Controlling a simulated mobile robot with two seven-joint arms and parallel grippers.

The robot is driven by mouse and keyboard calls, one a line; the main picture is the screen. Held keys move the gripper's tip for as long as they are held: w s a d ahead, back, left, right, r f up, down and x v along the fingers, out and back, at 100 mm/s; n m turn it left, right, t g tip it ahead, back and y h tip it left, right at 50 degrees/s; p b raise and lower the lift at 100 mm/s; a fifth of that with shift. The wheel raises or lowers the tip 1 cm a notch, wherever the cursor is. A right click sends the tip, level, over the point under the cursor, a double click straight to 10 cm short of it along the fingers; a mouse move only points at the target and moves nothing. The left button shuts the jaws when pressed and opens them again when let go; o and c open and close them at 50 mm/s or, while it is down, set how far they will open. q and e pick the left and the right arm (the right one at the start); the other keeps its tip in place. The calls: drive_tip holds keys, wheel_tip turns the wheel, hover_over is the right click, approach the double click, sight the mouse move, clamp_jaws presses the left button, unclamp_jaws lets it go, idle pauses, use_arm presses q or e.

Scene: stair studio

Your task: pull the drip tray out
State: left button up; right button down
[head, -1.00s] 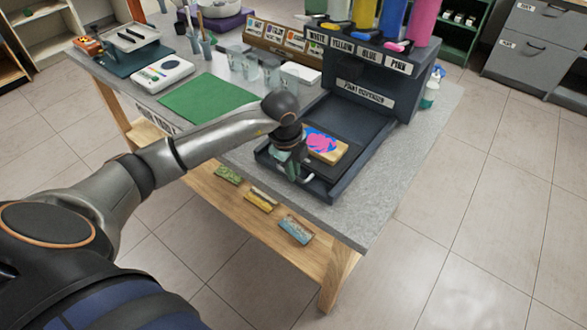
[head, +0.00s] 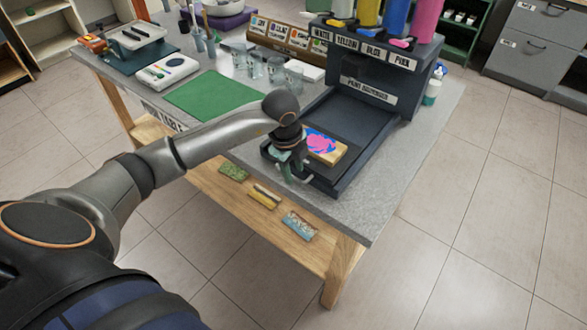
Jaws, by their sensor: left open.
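The dark drip tray (head: 345,128) extends from the foot of the paint dispenser (head: 370,72) towards the table's front edge. A small board (head: 322,147) with pink and blue paint lies on its front part. My left gripper (head: 292,179) is open at the tray's front left corner, its fingers pointing down. It hides part of the tray's front edge, and I cannot tell whether the fingers touch it. My right gripper is not in view.
Paint bottles (head: 396,18) stand on top of the dispenser. Glass jars (head: 272,70), a green mat (head: 213,101) and a white scale (head: 168,72) are on the grey table (head: 367,217). Sponges lie on the lower wooden shelf (head: 235,200). The floor at right is clear.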

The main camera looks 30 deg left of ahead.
use_arm(q)
drive_tip(key=shift+r, duration=0.1)
wheel_tip(320, 180, up, 12)
drive_tip(key=s, duration=0.2)
drive_tip(key=shift+s, duration=0.15)
drive_tip(key=shift+a, duration=0.1)
idle(0.4)
